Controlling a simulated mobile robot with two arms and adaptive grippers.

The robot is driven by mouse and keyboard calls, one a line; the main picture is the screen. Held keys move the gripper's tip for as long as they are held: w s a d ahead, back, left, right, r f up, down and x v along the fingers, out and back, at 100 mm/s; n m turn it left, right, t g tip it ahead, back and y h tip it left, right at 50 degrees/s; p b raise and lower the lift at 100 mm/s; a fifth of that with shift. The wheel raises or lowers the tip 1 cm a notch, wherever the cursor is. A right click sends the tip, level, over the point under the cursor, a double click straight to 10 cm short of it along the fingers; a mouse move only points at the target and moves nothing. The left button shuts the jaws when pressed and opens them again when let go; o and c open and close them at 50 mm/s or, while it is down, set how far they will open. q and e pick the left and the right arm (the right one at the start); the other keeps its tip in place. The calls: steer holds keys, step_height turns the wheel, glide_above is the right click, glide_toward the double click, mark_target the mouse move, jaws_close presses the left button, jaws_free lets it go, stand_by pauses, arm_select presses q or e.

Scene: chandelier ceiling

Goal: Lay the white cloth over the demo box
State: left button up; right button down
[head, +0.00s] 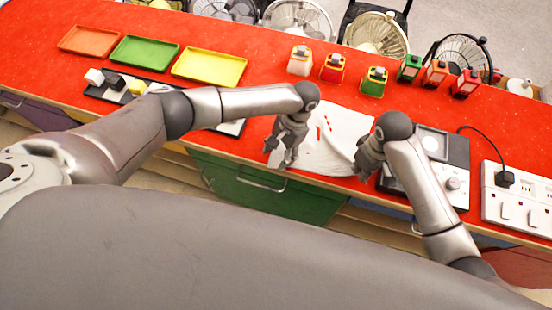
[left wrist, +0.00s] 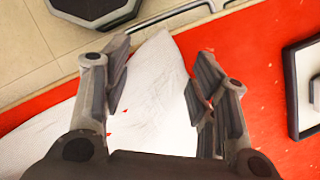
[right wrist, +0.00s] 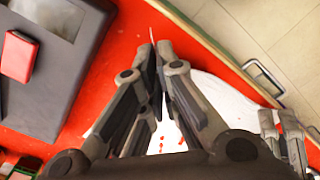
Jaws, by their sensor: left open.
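The white cloth (head: 335,143) lies rumpled on the red table near its front edge, with small red marks; it also shows in the left wrist view (left wrist: 155,110) and right wrist view (right wrist: 225,100). The demo box (head: 458,160), dark grey with a pale panel and round knob, stands just right of it; part shows in the right wrist view (right wrist: 55,75). My left gripper (left wrist: 160,65) is open over the cloth's front left part. My right gripper (right wrist: 154,50) is closed at the cloth's right edge, beside the box, with a thin pale sliver between its fingertips.
A white power strip (head: 518,200) with a black plug and cable is right of the box. Small lanterns (head: 375,82) stand behind the cloth. Orange, green and yellow trays (head: 208,67) and a board with blocks are at left. Fans (head: 375,35) stand beyond the table.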

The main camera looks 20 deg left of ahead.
arm_select(q)
steer(key=shift+c, duration=0.3)
steer(key=shift+s+f, duration=0.2)
steer(key=shift+s, duration=0.05)
jaws_close()
stand_by(0.4)
steer(key=shift+w+r, duration=0.2)
steer(key=shift+r, duration=2.45)
